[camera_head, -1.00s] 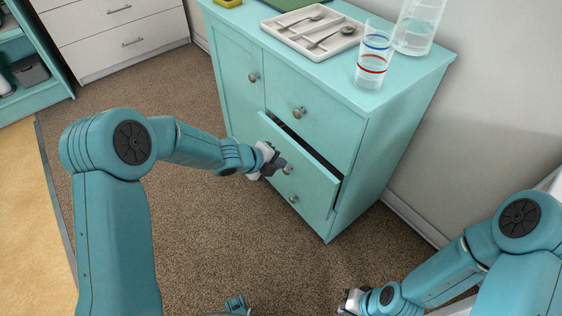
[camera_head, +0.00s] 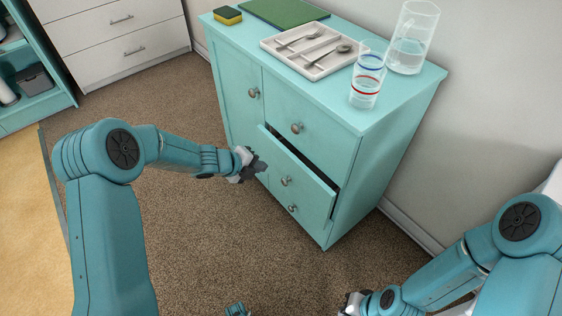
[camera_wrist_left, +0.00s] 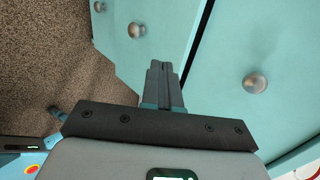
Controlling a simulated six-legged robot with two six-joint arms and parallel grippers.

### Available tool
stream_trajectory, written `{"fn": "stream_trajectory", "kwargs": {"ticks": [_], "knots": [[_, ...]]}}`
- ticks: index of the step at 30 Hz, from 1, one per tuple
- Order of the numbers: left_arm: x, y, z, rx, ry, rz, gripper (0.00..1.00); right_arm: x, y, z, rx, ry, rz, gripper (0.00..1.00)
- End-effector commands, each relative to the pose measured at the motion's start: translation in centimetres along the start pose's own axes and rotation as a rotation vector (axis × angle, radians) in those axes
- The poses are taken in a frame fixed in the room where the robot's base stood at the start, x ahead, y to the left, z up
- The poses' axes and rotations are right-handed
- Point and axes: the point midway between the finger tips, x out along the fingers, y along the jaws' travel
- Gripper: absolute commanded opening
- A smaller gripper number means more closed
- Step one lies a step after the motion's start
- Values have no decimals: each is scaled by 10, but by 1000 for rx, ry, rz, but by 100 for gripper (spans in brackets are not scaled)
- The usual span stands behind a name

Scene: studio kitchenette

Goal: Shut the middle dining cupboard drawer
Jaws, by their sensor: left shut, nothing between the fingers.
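The teal dining cupboard (camera_head: 375,165) stands at centre right in the head view. Its middle drawer (camera_head: 310,190) sticks out a little, with a dark gap along its top edge. Its round metal knob (camera_head: 286,181) is uncovered. The top drawer (camera_head: 320,125) and the bottom drawer look shut. My left gripper (camera_head: 260,168) is shut and empty beside the left end of the middle drawer front; I cannot tell whether it touches. In the left wrist view its closed fingers (camera_wrist_left: 163,85) point toward teal fronts with several knobs. My right gripper (camera_head: 350,303) is low, its fingers unclear.
On the cupboard top are a cutlery tray (camera_head: 275,46), a striped glass (camera_head: 366,88), a jug (camera_head: 412,45), a green board (camera_head: 285,12) and a sponge (camera_head: 227,15). White drawers (camera_head: 120,50) stand at the back left. Carpet before the cupboard is clear.

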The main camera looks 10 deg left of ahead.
Motion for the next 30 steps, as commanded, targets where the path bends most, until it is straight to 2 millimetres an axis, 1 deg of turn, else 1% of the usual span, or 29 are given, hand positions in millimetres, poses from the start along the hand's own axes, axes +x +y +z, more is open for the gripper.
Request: {"fn": "stream_trajectory", "kwargs": {"ticks": [1, 9, 10, 11, 16, 21, 30], "knots": [[15, 3, -1, 1, 3, 1, 0, 6, 2, 0, 0, 0, 0, 0], [71, 1, -1, 1, 1, 0, 0, 14, 5, 0, 0, 0, 0, 0], [72, -8, -1, 3, 1, -1, 0, 8, 3, 0, 0, 0, 0, 0], [74, -12, -1, 3, 1, -2, 0, 6, 2, 0, 0, 0, 0, 0], [89, -24, -1, 2, 1, -1, 0, 2, 1, 0, 0, 0, 0, 0], [94, -28, 0, -1, 0, 0, 0, 1, 0, 0, 0, 0, 0, 0], [94, -28, 0, -1, 0, 0, 0, 1, 0, 0, 0, 0, 0, 0]]}}
